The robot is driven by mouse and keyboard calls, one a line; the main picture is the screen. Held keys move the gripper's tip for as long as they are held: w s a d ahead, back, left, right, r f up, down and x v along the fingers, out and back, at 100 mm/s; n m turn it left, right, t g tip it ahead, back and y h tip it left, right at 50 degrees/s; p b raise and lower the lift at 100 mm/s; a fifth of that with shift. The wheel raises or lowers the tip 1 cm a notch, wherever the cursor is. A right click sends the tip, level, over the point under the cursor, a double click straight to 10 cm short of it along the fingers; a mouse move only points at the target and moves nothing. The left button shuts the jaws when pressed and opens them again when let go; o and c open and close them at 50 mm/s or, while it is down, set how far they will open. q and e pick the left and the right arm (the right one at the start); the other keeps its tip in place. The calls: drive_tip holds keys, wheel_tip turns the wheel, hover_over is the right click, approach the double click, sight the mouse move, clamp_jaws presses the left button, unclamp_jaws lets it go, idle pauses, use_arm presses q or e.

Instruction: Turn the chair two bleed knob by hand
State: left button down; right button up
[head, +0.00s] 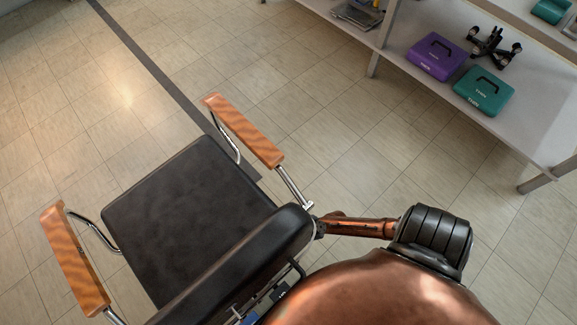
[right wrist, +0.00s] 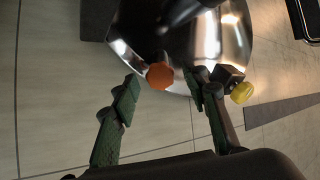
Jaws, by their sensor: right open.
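The chair (head: 190,215) stands at lower left in the head view, with a black seat, a black backrest and wooden armrests. In the right wrist view its round shiny metal base (right wrist: 205,40) lies at the top. An orange knob (right wrist: 160,76) and a yellow knob (right wrist: 242,93) show at the base's near edge. Which of them is the bleed knob, I cannot tell. My right gripper (right wrist: 163,92) is open, its green-padded fingers to either side of the orange knob in the picture; contact is not clear. The yellow knob is outside the right finger. My left gripper is not in view.
A shelf (head: 400,70) at upper right holds a purple case (head: 436,56), a teal case (head: 483,91) and a black wheeled base (head: 493,45). The tiled floor (head: 330,130) between chair and shelf is clear. The chair's backrest (head: 250,260) is close to my arm.

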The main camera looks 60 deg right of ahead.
drive_tip(key=p+v, duration=0.2)
drive_tip(key=v, duration=0.4)
idle(0.4)
drive_tip(key=v, duration=1.2)
drive_tip(key=shift+s+f, duration=0.1)
